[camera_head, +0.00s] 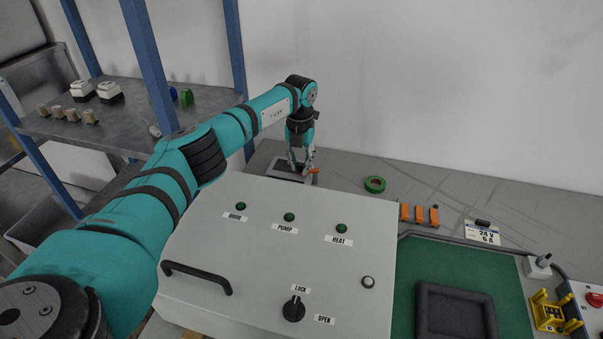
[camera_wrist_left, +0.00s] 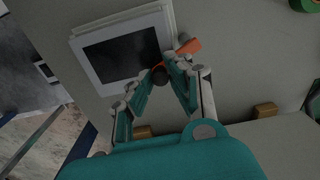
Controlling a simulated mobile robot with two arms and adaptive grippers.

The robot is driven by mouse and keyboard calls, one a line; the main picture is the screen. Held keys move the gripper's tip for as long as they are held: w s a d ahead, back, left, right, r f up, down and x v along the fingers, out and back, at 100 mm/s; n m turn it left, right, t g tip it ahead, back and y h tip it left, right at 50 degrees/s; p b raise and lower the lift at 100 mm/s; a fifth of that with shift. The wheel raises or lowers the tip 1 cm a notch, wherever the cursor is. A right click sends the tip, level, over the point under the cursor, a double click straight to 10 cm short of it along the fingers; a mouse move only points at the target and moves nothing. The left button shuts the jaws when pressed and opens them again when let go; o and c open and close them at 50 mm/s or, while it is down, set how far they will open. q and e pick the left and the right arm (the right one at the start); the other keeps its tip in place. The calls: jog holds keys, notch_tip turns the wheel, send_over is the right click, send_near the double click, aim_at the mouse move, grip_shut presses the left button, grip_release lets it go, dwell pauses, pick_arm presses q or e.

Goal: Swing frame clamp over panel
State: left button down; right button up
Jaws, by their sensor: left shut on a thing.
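A white frame (camera_wrist_left: 83,62) with a dark panel (camera_wrist_left: 122,55) in it lies on the grey bench in the left wrist view. In the head view the dark panel (camera_head: 285,164) shows behind the control box, beneath my left gripper (camera_head: 301,166). In the left wrist view my left gripper (camera_wrist_left: 163,69) is at the frame's right edge, its fingers closed around a dark round knob (camera_wrist_left: 158,77), which looks like part of the frame clamp. An orange piece (camera_wrist_left: 189,46) sits just beyond the fingertips. How the clamp is hinged is hidden. My right gripper is not in view.
A grey control box (camera_head: 270,245) with a handle and labelled knobs stands in front of the frame. A shelf (camera_head: 60,125) stands left. The bench behind the tape is clear.

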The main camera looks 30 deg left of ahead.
pick_arm(q)
jog(key=shift+w+a+m+b, duration=0.2)
jog(key=shift+w+m+b, duration=0.2)
jog(key=shift+m+b, duration=0.5)
jog(key=shift+w+a+m+b, duration=0.15)
jog(key=shift+w+m+b, duration=0.3)
jog(key=shift+m, duration=0.65)
jog(key=shift+s, duration=0.1)
jog(key=c, duration=1.2)
grip_release()
jog(key=shift+c, duration=0.2)
notch_tip(320, 180, up, 12)
